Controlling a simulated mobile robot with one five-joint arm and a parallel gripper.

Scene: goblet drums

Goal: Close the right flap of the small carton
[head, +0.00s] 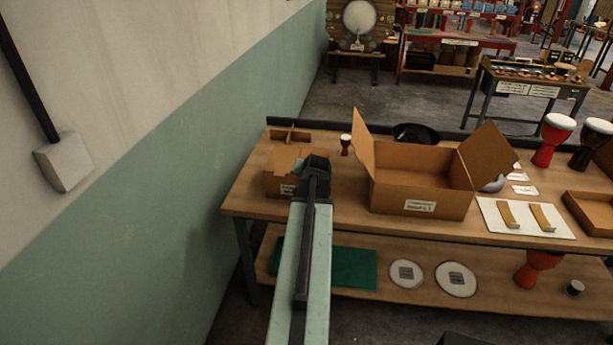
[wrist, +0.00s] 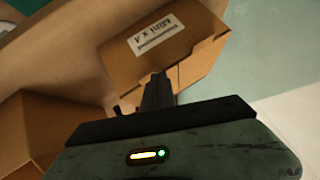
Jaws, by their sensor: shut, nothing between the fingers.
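The small carton (head: 279,184) is brown cardboard and stands at the left end of the workbench in the head view. My gripper (head: 316,163) is at its right side and covers part of it, so I cannot tell how the right flap lies. In the wrist view the small carton (wrist: 178,58) shows a white label reading "Mini x 4". My gripper (wrist: 150,95) is shut and empty close to the labelled carton; I cannot tell whether they touch.
A larger open carton (head: 420,194) with raised side flaps stands just right of my gripper; a carton side shows at the wrist view's left (wrist: 50,125). The wall (head: 215,135) is to the left.

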